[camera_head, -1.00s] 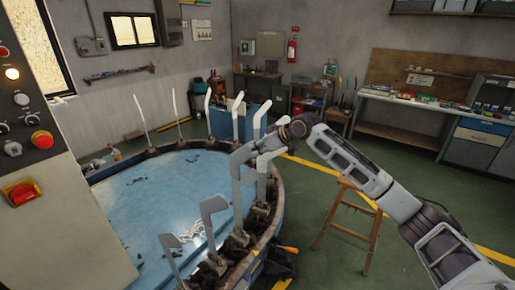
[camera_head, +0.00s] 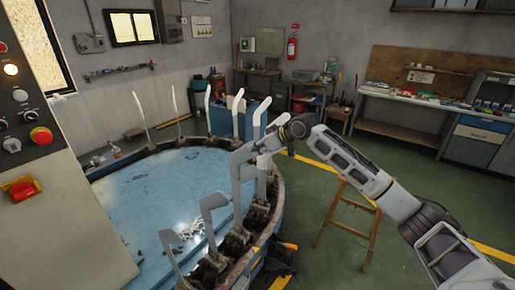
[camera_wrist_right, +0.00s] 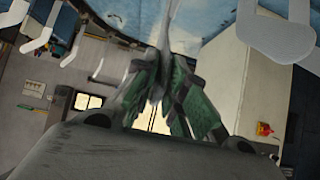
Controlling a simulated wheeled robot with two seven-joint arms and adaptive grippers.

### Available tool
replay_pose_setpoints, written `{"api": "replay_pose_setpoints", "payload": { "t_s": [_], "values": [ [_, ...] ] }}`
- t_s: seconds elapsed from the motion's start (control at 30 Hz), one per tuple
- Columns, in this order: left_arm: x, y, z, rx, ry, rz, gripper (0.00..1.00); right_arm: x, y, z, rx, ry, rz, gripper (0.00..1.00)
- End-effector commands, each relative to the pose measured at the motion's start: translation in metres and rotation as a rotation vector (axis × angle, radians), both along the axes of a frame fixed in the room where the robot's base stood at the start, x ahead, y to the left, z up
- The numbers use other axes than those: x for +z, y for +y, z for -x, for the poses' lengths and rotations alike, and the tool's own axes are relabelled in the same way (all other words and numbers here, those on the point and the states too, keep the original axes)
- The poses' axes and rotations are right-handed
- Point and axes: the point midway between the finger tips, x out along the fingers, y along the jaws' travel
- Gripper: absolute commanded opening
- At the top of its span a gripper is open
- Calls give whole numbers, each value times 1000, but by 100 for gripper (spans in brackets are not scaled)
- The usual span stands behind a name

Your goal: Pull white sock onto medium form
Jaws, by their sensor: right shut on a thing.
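Pale foot-shaped forms stand on the rim of a round blue table in the head view. One form (camera_head: 239,175) rises on the near right of the rim. My right gripper (camera_head: 254,151) is at its upper part, overlapping it in the picture. The wrist view shows the right gripper's green-padded fingers (camera_wrist_right: 162,88) closed on a thin pale grey-white piece (camera_wrist_right: 156,66). I take it for the white sock's fabric, but I cannot clearly tell it from the form. The fingers hide much of it. My left gripper is not in view.
A lower form (camera_head: 214,222) and others stand nearby along the dirty rim of the round table (camera_head: 150,205). A control panel with red buttons (camera_head: 41,136) stands at left. A wooden stool (camera_head: 350,215) stands right, below my arm. Workbenches line the back.

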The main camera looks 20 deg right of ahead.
Motion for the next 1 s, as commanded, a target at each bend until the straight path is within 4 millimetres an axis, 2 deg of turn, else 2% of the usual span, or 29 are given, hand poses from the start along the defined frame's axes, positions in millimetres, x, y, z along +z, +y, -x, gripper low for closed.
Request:
{"api": "replay_pose_setpoints", "payload": {
  "t_s": [1.0],
  "values": [
    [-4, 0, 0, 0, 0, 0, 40, -16, 0, 0, -1, 0, -1, 0]
  ]
}}
